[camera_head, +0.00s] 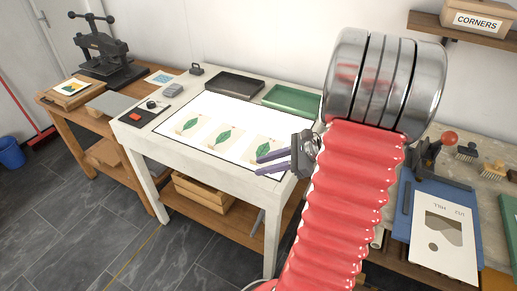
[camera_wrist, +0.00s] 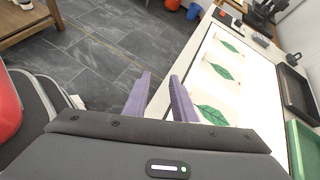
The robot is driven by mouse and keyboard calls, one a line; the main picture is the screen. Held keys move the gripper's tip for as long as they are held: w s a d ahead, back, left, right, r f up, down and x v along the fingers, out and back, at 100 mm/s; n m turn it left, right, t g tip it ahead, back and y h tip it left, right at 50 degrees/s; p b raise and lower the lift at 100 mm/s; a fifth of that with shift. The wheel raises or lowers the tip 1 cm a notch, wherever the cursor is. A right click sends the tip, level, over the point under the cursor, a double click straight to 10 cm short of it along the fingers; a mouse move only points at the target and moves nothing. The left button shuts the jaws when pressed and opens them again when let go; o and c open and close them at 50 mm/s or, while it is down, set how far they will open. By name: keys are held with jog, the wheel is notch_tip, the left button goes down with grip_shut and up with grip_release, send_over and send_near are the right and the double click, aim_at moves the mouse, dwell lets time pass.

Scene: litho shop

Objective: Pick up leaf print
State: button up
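Three leaf prints lie in a row on the white lit top of the table (camera_head: 172,152): a left one (camera_head: 188,124), a middle one (camera_head: 223,137) and a right one (camera_head: 262,150), each a green leaf on cream paper. In the wrist view the nearest print (camera_wrist: 212,113) lies just right of my fingers, with the others farther up. My gripper (camera_head: 272,162) has two purple fingers, parted with nothing between them. In the head view it overlaps the lower part of the right print. In the wrist view the fingers (camera_wrist: 155,95) point over the table's front edge and the floor.
A black tray (camera_head: 235,85) and a green tray (camera_head: 291,98) stand at the table's back. A black press (camera_head: 105,50) stands on the left bench. A wooden crate (camera_head: 203,194) sits on the shelf below.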

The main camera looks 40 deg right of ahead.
jog(key=s+d+f+m+t, duration=0.1)
jog(key=d, duration=0.2)
jog(key=s+d+f+m+t+h, duration=0.1)
jog(key=d+m, duration=0.1)
jog(key=d, duration=0.1)
jog(key=s+d+f+m+t, duration=0.1)
jog(key=d+m, duration=0.1)
jog(key=d, duration=0.1)
jog(key=shift+h, duration=0.4)
send_near(253, 161)
jog(key=x, duration=0.3)
jog(key=shift+a+f, duration=0.1)
jog(key=shift+w, duration=0.15)
jog(key=shift+f, duration=0.1)
jog(key=shift+x, duration=2.55)
jog(key=shift+w, duration=0.1)
jog(key=shift+c, duration=0.3)
